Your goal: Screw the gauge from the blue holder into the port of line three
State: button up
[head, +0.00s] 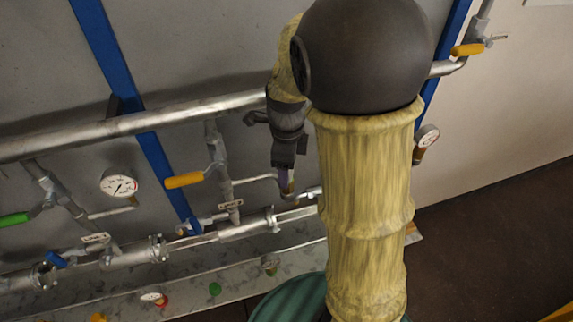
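My gripper (286,182) points down in front of the pipework, near the picture's middle. Its fingers are small and partly dark, with a purplish part and a brownish tip between or below them. I cannot tell whether they are apart or hold something. A white-faced gauge (152,297) sits low on the ledge at a red piece. Another gauge (118,185) is mounted on the left line, and one more (427,135) shows right of my arm. No blue holder can be made out. The label plates (231,204) are too small to read, so I cannot tell which line is three.
A thick pipe (170,117) crosses the wall, with blue uprights (112,62). Orange (184,180) and green (14,219) valve levers jut out. A lower flanged pipe (247,228) runs above the pale ledge (205,276), which holds small coloured pieces. My arm hides much of the right.

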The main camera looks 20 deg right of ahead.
jog(key=shift+w+r+m, duration=0.1)
jog(key=shift+m, duration=0.3)
jog(key=o, duration=1.3)
jog(key=shift+d, duration=0.1)
jog(key=shift+c, duration=0.2)
notch_tip(320, 180, up, 17)
jog(key=b, duration=0.2)
jog(key=shift+r, duration=0.15)
jog(key=shift+c, duration=0.5)
